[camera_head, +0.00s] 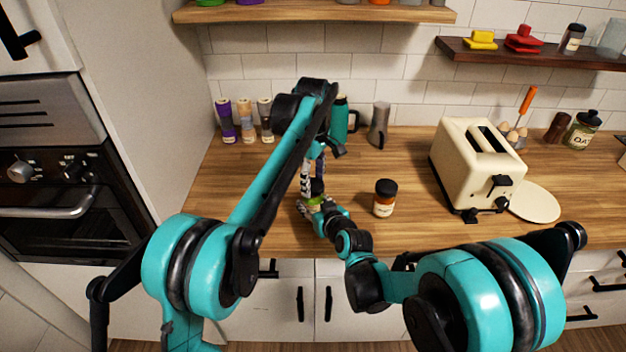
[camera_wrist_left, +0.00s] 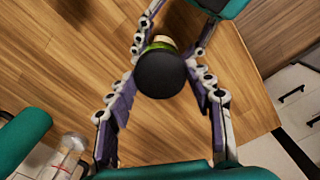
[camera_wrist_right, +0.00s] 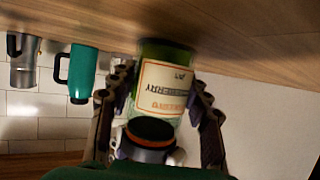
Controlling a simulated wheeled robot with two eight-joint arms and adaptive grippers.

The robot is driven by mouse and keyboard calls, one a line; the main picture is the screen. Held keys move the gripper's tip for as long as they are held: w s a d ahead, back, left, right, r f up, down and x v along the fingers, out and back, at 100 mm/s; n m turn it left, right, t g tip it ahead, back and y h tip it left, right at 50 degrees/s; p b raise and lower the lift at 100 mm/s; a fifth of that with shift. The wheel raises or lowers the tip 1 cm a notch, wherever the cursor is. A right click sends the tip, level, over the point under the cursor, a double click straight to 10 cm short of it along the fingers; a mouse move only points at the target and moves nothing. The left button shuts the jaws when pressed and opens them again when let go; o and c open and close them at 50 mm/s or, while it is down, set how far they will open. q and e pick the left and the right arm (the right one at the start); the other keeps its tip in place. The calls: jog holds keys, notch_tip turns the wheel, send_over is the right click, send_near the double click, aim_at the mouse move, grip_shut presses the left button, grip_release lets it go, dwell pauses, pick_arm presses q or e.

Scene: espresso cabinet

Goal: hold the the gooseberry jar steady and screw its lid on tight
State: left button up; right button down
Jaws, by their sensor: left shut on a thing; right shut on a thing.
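The gooseberry jar (camera_head: 314,203) stands on the counter in the head view, mostly hidden by my grippers. Its cream label shows upside down in the right wrist view (camera_wrist_right: 165,88). My right gripper (camera_wrist_right: 160,90) is shut on the jar body, one finger on each side. The black lid (camera_wrist_left: 160,74) is at the jar's top, seen from above in the left wrist view, with a little green jar showing beyond it. My left gripper (camera_wrist_left: 163,85) comes from above and is shut on the lid. I cannot tell how far the lid is threaded.
Another dark-lidded jar (camera_head: 384,198) stands just right of my grippers. A cream toaster (camera_head: 478,165) and a round board (camera_head: 535,203) are farther right. A teal mug (camera_head: 340,120) and a grey pitcher (camera_head: 379,125) stand behind.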

pick_arm(q)
jog(key=m, duration=2.1)
jog(key=shift+f, duration=0.1)
jog(key=m, duration=0.4)
jog(key=shift+m, duration=0.4)
jog(key=m, duration=0.4)
jog(key=o, duration=1)
jog(key=shift+c, duration=0.2)
